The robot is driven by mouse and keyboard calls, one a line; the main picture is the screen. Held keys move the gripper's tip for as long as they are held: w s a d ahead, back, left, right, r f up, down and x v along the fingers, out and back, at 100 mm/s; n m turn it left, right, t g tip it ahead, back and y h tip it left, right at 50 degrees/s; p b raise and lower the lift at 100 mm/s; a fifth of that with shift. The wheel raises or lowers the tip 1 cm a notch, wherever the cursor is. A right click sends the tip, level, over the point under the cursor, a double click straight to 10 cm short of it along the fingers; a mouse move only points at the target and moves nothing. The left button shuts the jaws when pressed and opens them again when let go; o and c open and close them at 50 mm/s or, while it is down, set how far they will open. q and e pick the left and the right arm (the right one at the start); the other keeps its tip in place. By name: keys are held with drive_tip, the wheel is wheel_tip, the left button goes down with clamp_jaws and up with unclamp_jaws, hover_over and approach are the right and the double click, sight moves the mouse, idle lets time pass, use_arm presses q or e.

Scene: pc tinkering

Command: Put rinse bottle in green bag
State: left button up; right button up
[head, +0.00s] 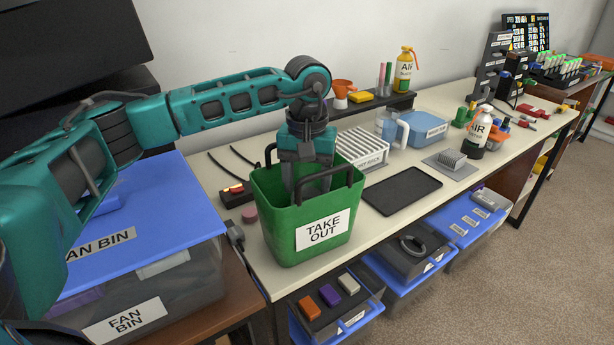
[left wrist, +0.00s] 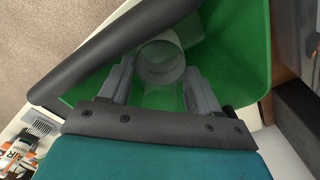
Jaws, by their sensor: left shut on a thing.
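The green bag (head: 275,225) stands upright at the near left of the table, with dark handles and a "TAKE OUT" label. My left gripper (head: 308,186) points down into its open top between the handles. In the left wrist view the fingers are closed on a pale, round-ended, translucent thing, which looks like the rinse bottle (left wrist: 161,61). It is inside the bag's green walls (left wrist: 235,45). The bag's front wall hides the bottle in the head view. I cannot tell if it touches the bag's floor. My right gripper is not in view.
A dark tablet (head: 402,190), a white rack (head: 362,147), a clear pitcher (head: 388,124) and a blue box (head: 425,128) lie right of the bag. A white air bottle (head: 478,130) stands farther right. The blue-lidded fan bin (head: 150,225) is on the left.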

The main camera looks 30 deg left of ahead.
use_arm(q)
drive_tip(key=shift+f, duration=0.15)
drive_tip(key=shift+f+b, duration=0.3)
drive_tip(key=shift+f, duration=0.1)
idle(0.4)
drive_tip(key=o, duration=1.5)
drive_tip(key=shift+o, duration=0.2)
drive_tip(key=shift+r, duration=3.75)
